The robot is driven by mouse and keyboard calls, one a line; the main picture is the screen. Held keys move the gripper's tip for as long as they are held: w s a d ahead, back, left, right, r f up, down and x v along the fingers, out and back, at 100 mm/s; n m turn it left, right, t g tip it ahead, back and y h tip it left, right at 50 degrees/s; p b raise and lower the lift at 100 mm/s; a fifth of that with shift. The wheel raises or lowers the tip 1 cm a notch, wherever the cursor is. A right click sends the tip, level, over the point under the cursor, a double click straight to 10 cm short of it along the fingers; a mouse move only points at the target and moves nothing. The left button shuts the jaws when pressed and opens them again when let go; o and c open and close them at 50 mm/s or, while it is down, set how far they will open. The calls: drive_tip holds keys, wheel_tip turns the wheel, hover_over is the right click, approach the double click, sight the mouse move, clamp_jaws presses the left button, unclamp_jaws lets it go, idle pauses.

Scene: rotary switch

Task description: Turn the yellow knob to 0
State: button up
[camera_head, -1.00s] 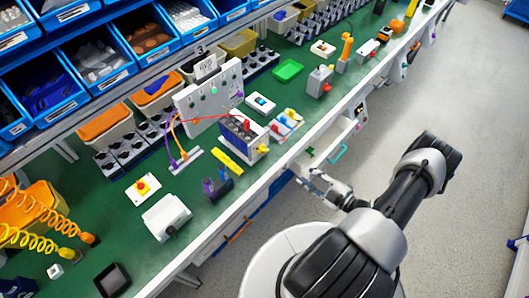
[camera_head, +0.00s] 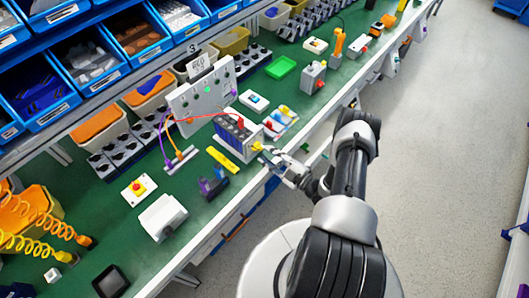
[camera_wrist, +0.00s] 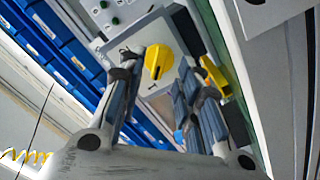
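The yellow knob (camera_head: 258,146) sits on the side face of a grey box with a dark top (camera_head: 229,140), at the front of the green bench. In the wrist view the knob (camera_wrist: 158,61) is a round yellow dial with a short dark slot mark, on a pale panel. My gripper (camera_head: 270,157) is at the bench's front edge, pointing at the knob. In the wrist view my gripper (camera_wrist: 158,84) is open, with one finger to each side of the knob. I cannot tell whether either finger touches it. Scale marks around the knob are not readable.
A yellow bar (camera_head: 223,160) and a purple and dark part (camera_head: 213,182) lie left of the box. A tray of coloured parts (camera_head: 281,122) stands behind it. A grey box with a red button (camera_head: 314,77) is farther back. The floor (camera_head: 450,150) at right is clear.

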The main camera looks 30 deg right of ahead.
sight(257, 147)
drive_tip(key=shift+x, duration=1.4)
drive_tip(key=shift+c, duration=0.2)
clamp_jaws()
